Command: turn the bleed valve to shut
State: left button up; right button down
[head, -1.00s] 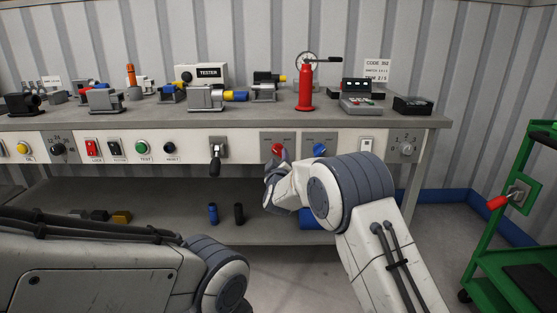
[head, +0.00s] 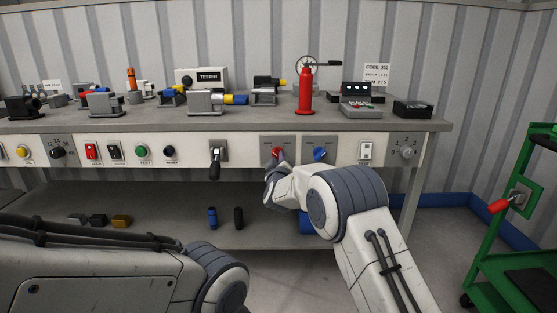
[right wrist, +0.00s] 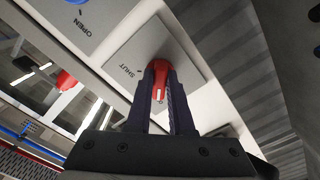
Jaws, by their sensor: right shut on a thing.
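A red valve handle (head: 276,152) sits on a grey plate on the bench's front panel. My right gripper (head: 277,165) reaches it from below and partly covers it in the head view. In the right wrist view, my right gripper's dark fingers (right wrist: 161,78) are shut on the red handle (right wrist: 158,92), one on each side. The plate beside it bears the word SHUT. A blue valve handle (head: 320,155) sits on its own plate just to the right. I cannot read which plate is labelled bleed. My left gripper is out of view; only the left arm shows.
A black lever (head: 215,160) sticks out left of the red handle. A white switch (head: 366,151) and a dial (head: 405,151) lie to the right. A green cart (head: 515,215) stands at far right. The lower shelf (head: 165,220) holds small parts.

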jog(key=m, duration=0.8)
jog(key=shift+a+f, duration=0.1)
jog(key=shift+a, duration=0.15)
jog(key=shift+a+m+b, duration=0.15)
jog(key=shift+m+b, duration=1.15)
jog(key=shift+m, duration=3.7)
jog(key=c, duration=0.8)
grip_release()
jog(key=shift+s, duration=0.15)
